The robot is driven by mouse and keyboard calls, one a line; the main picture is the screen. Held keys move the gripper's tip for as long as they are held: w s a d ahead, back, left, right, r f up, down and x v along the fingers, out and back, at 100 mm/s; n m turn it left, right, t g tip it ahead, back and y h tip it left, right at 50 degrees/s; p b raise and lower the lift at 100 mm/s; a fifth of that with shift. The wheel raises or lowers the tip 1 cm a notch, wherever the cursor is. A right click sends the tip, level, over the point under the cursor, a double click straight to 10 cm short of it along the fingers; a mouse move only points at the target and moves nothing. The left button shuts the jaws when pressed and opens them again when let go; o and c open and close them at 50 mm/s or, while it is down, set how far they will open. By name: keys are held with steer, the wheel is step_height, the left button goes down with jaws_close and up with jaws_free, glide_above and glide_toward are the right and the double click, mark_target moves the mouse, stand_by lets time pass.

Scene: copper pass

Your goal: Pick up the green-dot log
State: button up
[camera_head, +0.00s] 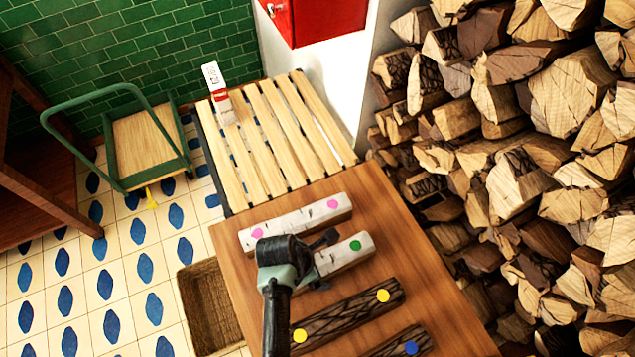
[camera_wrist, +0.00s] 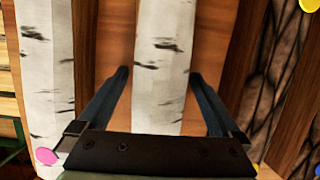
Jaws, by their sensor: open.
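The green-dot log (camera_head: 345,254) is a white birch log with dark marks on the wooden table, a green dot on its right end in the head view. My gripper (camera_head: 322,262) is over its left part and hides that part. In the wrist view a birch log (camera_wrist: 163,45) runs between the spread fingers of my gripper (camera_wrist: 160,76). One finger is on each side of it, with a gap of brown table on both sides. The fingers are open and hold nothing. No dot shows on that log in the wrist view.
A pink-dot birch log (camera_head: 296,222) lies parallel behind, close to my gripper. A dark yellow-dot log (camera_head: 350,315) and a dark blue-dot log (camera_head: 400,345) lie in front. A slatted rack (camera_head: 270,140) adjoins the table (camera_head: 395,230). Stacked firewood (camera_head: 520,180) fills the right.

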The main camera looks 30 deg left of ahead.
steer(key=shift+c, duration=0.2)
jaws_close()
stand_by(0.3)
steer(key=shift+r, duration=0.15)
